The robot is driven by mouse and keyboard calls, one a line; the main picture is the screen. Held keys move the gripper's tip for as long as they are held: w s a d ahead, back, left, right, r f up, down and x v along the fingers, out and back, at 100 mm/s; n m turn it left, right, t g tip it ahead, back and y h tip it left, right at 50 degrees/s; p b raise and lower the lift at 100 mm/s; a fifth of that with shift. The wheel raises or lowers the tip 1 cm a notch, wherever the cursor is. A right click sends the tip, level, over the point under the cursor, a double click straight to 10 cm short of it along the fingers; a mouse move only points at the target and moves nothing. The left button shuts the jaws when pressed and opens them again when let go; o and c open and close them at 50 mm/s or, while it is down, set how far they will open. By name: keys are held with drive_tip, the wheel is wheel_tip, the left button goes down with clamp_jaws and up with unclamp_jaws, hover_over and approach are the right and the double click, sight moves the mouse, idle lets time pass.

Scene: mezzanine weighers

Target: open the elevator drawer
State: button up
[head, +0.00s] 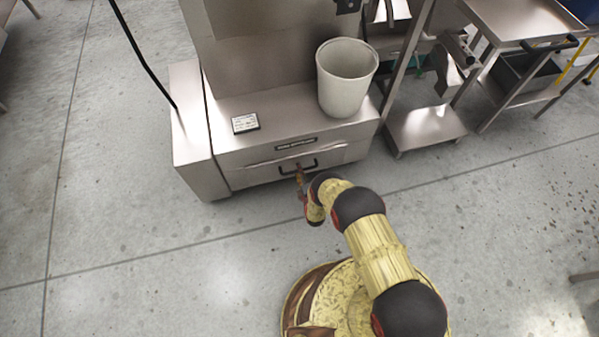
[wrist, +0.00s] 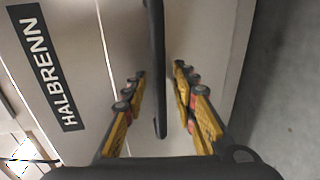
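The drawer (head: 250,174) is a wide steel front low in the steel machine, with a dark bar handle (head: 285,171) across its middle. The drawer front looks roughly flush with the machine body. My gripper (head: 299,170) is at the right part of this handle. In the wrist view the handle (wrist: 158,70) runs between the two yellow fingers of my gripper (wrist: 160,74). The fingers are open, with a gap on each side of the bar. A dark label reading HALBRENN (wrist: 48,68) is on the steel to the left.
A pale bin (head: 345,85) and a small white card (head: 245,123) sit on the ledge above the drawer. A steel side box (head: 195,135) stands at the left. A low steel platform (head: 424,128) and a cart (head: 520,20) are at the right. The floor in front is clear.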

drive_tip(key=shift+w, duration=0.1)
drive_tip(key=shift+c, duration=1.2)
clamp_jaws()
